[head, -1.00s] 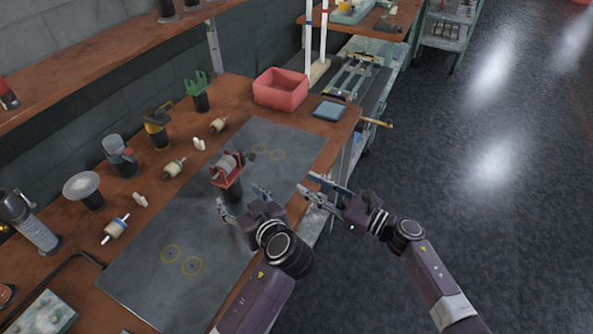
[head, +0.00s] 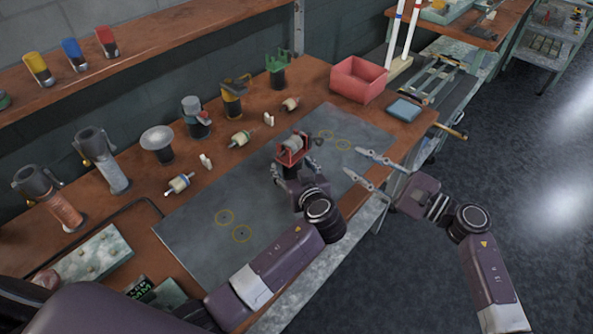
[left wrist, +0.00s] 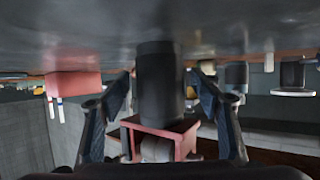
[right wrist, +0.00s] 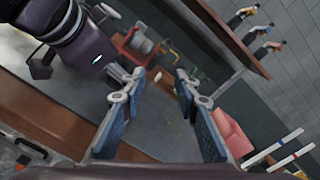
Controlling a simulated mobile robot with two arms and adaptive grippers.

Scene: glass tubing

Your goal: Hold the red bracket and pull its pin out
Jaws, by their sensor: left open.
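The red bracket (head: 291,156) stands on a dark post on the grey mat and cradles a grey cylinder (head: 294,144). A small dark knob shows at its right side; I cannot tell whether it is the pin. My left gripper (head: 287,174) is open at the bracket's near side and partly hides the post. In the left wrist view, upside down, the black post (left wrist: 160,85) and red bracket (left wrist: 158,132) lie between its spread fingers. My right gripper (head: 353,162) is open and empty, right of the bracket. The right wrist view shows the bracket (right wrist: 126,42) beyond its fingers.
The grey mat (head: 215,250) has yellow circles and free room. Tools on dark stands and small cylindrical parts line the bench behind it. A red bin (head: 358,80) and a blue pad (head: 404,110) sit at the far right end. Open floor lies right.

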